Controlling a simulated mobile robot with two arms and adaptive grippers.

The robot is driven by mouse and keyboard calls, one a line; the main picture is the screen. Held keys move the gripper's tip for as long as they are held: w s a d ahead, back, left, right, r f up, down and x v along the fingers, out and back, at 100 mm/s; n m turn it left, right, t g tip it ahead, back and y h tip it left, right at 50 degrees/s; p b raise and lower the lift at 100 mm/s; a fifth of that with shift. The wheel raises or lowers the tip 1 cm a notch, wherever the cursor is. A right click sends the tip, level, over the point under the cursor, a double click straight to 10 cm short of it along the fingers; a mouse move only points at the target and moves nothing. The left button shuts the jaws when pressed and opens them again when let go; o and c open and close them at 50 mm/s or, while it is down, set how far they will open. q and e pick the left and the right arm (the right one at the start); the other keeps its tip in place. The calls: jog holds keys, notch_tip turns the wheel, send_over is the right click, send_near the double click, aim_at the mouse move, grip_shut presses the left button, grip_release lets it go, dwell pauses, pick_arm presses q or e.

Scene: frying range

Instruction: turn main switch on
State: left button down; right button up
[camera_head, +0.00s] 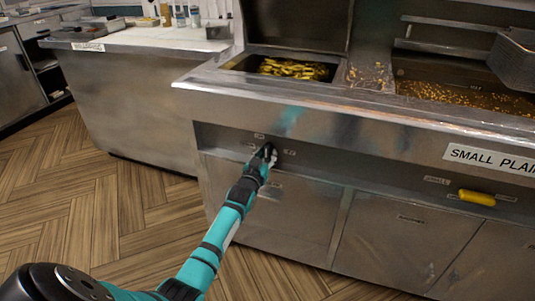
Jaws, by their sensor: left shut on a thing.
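My left gripper (265,154) is at the front panel of the steel frying range (330,128), at its left part. It is shut on a small dark switch knob (272,155), which the fingers mostly hide. Small labels sit around the knob on the panel. I cannot tell which way the knob is turned. My left arm reaches up to it from the bottom left. My right gripper does not show.
A yellow handle (477,197) sticks out of the panel at the right. Above are a fryer well with yellow food (293,69) and a wider well with brown bits (465,97). A steel counter (140,95) stands at the left. The wooden floor (80,205) is clear.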

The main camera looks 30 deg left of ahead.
pick_arm(q)
jog(key=shift+f, duration=0.15)
jog(key=c, duration=1.2)
grip_release()
jog(key=shift+o, duration=0.2)
jog(key=shift+s, duration=0.1)
jog(key=v, duration=1.1)
jog(key=shift+s, duration=0.4)
